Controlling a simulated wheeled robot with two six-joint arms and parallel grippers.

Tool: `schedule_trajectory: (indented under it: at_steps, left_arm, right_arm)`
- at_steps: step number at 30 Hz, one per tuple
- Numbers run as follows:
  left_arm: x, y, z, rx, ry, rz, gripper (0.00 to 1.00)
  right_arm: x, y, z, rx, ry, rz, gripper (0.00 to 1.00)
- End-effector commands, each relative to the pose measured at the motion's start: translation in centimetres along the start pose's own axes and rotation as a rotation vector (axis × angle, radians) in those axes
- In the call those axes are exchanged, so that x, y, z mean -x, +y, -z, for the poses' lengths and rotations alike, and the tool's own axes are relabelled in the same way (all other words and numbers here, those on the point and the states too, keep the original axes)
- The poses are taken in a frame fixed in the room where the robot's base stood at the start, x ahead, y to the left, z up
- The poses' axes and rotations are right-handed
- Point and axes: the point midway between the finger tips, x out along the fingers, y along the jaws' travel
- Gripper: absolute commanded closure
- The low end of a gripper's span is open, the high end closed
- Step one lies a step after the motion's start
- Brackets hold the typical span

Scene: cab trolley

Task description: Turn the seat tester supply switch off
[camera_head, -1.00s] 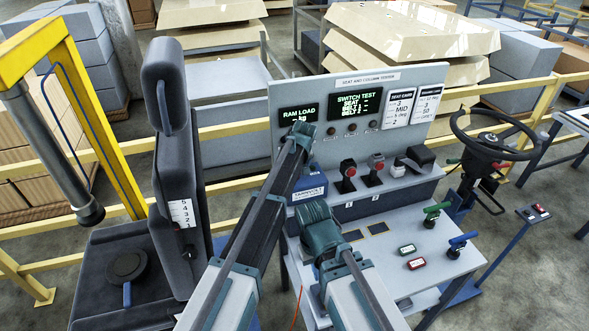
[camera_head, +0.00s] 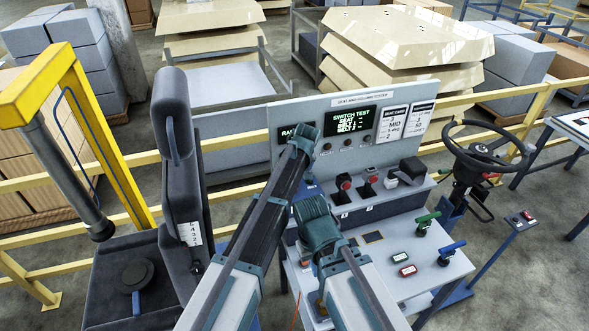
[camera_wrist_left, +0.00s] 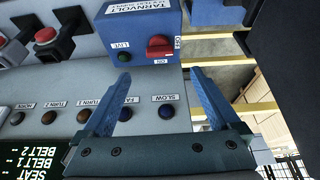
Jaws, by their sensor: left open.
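The seat tester supply is a blue box labelled TARNVOLT (camera_wrist_left: 142,22) in the left wrist view. Its red rotary switch (camera_wrist_left: 159,48) has an ON label below and an OFF label at its right. I cannot tell surely which one it points to. A dark green LIVE lamp (camera_wrist_left: 124,54) sits to its left. My left gripper (camera_wrist_left: 161,76) is open and empty, its fingertips just short of the box, roughly in line with the switch. In the head view my left arm hides most of the box (camera_head: 312,188) and the gripper. My right gripper does not show.
The tester's upright panel (camera_head: 425,92) carries the SWITCH TEST display (camera_head: 350,119). Red push buttons (camera_head: 345,182) stand right of the box. A dark seat (camera_head: 180,150) stands close on the left, a steering wheel (camera_head: 487,150) on the right.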

Motion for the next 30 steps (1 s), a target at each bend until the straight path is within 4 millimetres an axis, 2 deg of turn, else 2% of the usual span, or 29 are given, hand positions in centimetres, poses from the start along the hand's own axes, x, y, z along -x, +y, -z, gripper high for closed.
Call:
schedule_trajectory:
  at_steps: [1,8,30]
  left_arm:
    - [1.7,-0.1,0.2,-0.001,0.0,0.0,0.04]
    - [4.0,0.0,0.1,-0.001,0.0,0.0,0.04]
    - [4.0,0.0,0.0,0.0,0.0,0.0,0.04]
  right_arm:
    - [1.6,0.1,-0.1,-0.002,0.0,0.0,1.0]
    - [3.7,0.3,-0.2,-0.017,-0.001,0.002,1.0]
    - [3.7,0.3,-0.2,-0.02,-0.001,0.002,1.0]
